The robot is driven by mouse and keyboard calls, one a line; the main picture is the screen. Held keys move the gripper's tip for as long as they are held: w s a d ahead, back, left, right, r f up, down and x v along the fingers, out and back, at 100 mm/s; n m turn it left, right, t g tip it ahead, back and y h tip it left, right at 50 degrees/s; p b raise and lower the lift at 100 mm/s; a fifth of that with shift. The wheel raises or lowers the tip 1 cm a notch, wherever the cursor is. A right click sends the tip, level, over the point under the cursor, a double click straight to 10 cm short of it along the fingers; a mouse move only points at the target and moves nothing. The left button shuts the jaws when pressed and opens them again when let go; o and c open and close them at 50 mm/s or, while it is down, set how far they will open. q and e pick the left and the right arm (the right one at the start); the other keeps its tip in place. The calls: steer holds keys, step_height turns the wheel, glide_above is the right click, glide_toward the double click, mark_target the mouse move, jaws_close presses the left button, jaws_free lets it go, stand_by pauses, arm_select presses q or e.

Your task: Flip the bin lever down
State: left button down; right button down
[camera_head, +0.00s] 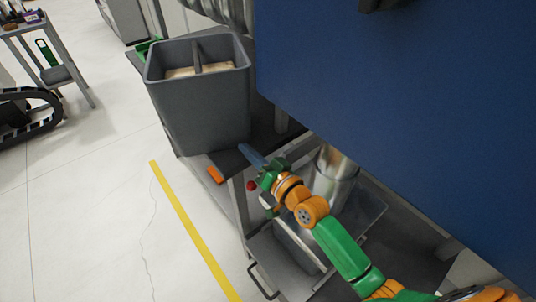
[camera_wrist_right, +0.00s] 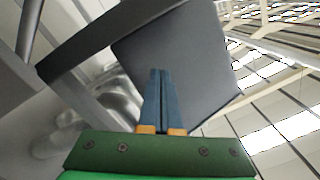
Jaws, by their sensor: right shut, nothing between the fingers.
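A dark grey bin (camera_head: 197,112) with a divider across its open top stands on the shelf at the upper middle of the head view. No part is clearly recognisable as the bin lever. A small orange piece (camera_head: 215,174) shows below the bin's front and a red knob (camera_head: 252,185) shows on the frame to its right. My right gripper (camera_head: 245,149) points at the bin's lower right corner, its blue fingers shut and empty. In the right wrist view the closed fingers (camera_wrist_right: 160,76) lie in front of a dark grey panel; contact cannot be told. My left gripper is out of view.
A large blue panel (camera_head: 400,110) fills the right side above my right arm. A metal cylinder (camera_head: 335,165) and a grey tray (camera_head: 295,245) are beside and below the arm. A yellow line (camera_head: 195,232) crosses the clear floor at left.

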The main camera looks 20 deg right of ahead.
arm_select(q)
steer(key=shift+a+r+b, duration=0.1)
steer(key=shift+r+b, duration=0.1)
steer(key=shift+b, duration=0.55)
arm_select(e)
steer(key=v, duration=0.9)
steer(key=shift+s+r, duration=0.3)
steer(key=shift+s, duration=0.15)
